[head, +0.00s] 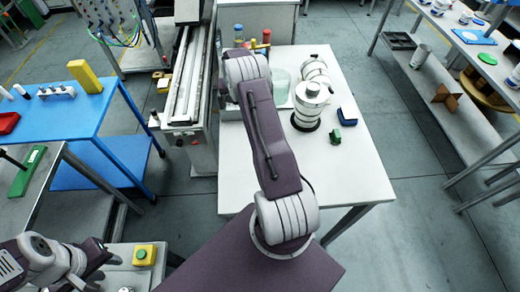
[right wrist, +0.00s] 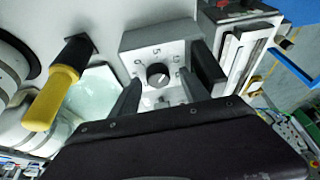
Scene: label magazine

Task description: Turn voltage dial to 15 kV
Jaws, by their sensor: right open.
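The voltage dial (right wrist: 157,74) is a round black knob on a pale grey panel (right wrist: 150,43) in the right wrist view. Printed numbers arc around it, with a 5 above the knob; its exact setting is too small to read. My right gripper (right wrist: 160,80) is open, with its dark fingers on either side of the knob in the picture and a visible gap to it. In the head view my right arm hides the dial and the right gripper. My left gripper (head: 90,266) is at the lower left, far from the dial; its finger gap is unclear.
A yellow-handled lever (right wrist: 55,92) stands left of the dial. A yellow button box (head: 144,254) is near my left gripper.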

